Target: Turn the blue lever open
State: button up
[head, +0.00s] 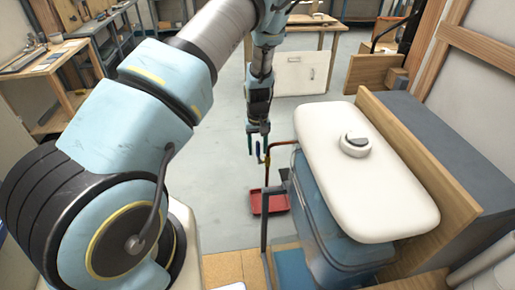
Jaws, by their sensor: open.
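My gripper (258,146) hangs down from my arm, left of the toilet-style tank, and is open. It is small in the head view. A small blue upright piece (257,148) shows at the fingers and may be the blue lever; I cannot tell it apart from the finger parts for certain. A small yellow piece shows just right of it. A copper-red pipe (282,143) runs from there to the right, towards the tank, and down. Whether the gripper touches the lever cannot be seen.
A translucent blue tank (325,225) with a white lid (365,168) and a round button stands at the right, against a wooden panel (415,150). A red tray (268,202) lies on the floor below the gripper. Workbenches stand at the left and back. The grey floor between is clear.

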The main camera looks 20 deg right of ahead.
notch_tip(320, 180, up, 11)
jog(key=b, duration=0.3)
jog(key=shift+f, duration=0.1)
jog(key=shift+w, duration=0.1)
jog(key=s+a+r, duration=0.4)
jog(key=a, duration=0.4)
jog(key=s+a+r+t, duration=0.1)
jog(key=s+a+r, duration=0.4)
jog(key=a, duration=0.4)
jog(key=s+a+r, duration=0.4)
jog(key=s+a, duration=0.1)
jog(key=a, duration=0.4)
jog(key=shift+s+r+t, duration=0.25)
jog(key=shift+t, duration=0.15)
